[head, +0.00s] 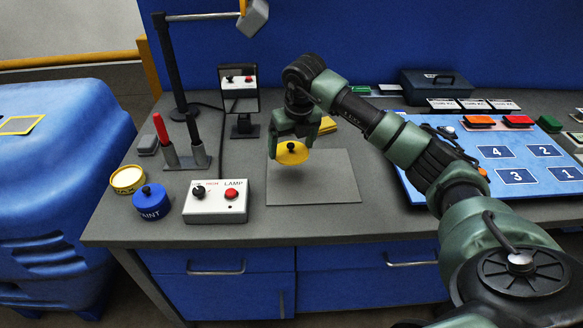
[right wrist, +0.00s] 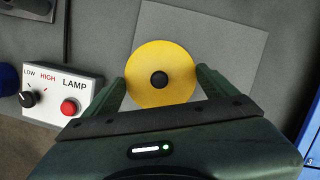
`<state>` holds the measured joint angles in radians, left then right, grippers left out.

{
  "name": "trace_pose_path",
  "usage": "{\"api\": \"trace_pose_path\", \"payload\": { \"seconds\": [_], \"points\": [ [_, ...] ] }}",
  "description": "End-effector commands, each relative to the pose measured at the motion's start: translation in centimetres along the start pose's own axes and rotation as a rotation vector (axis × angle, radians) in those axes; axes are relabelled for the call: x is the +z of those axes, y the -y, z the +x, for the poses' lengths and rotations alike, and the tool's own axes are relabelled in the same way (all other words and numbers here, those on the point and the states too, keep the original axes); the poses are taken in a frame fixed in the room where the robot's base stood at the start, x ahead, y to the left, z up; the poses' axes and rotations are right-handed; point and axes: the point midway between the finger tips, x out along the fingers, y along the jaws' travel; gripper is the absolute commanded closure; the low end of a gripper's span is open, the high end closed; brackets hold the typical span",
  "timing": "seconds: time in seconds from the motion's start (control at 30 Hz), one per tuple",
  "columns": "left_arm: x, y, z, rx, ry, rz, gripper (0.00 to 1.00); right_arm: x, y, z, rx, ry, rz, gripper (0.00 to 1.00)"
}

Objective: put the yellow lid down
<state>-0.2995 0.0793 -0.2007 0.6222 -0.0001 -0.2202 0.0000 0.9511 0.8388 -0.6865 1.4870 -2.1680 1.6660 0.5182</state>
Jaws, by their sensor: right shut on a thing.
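The yellow lid (head: 291,153) is a round disc with a black knob on top. My right gripper (head: 300,139) is shut on it and holds it above the grey mat (head: 335,185) on the counter, near the mat's left part. In the right wrist view the lid (right wrist: 150,85) sits between the two green fingers, with its black knob facing the camera. A shadow on the mat below suggests a small gap under the lid. My left gripper is not in view.
The lamp control box (head: 217,201) stands left of the mat. A blue paint tin (head: 151,202) and an open yellow tin (head: 128,179) are further left. A small mirror (head: 238,80) stands behind. A blue numbered board (head: 500,160) lies to the right.

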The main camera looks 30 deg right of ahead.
Motion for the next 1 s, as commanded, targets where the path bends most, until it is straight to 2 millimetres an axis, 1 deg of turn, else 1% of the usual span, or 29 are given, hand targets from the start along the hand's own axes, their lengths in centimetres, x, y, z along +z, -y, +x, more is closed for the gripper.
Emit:
{"api": "trace_pose_path", "payload": {
  "seconds": [0.03,0.1,0.2,0.37,0.5,0.6,0.7,1.0],
  "points": [
    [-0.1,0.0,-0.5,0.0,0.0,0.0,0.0,-0.5,0.0,1.1,0.0,-0.006,0.0,0.51],
    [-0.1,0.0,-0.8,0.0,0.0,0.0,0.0,-0.8,-0.1,2.5,0.001,-0.005,0.0,0.51],
    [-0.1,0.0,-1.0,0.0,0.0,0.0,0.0,-1.1,-0.1,3.9,0.001,-0.002,-0.001,0.51],
    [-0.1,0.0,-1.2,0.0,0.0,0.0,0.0,-1.4,0.0,5.1,0.001,-0.002,-0.001,0.51],
    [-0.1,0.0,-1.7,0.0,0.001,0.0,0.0,-2.1,-0.1,7.2,0.002,-0.004,-0.002,0.51],
    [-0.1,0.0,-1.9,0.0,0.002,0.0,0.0,-2.4,-0.1,8.3,0.001,-0.002,-0.002,0.51],
    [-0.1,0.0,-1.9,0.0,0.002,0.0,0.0,-2.4,-0.1,8.8,0.001,0.001,-0.001,0.51],
    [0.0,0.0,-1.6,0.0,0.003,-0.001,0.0,-2.5,-0.1,9.1,0.001,0.001,-0.002,0.51]
  ]
}}
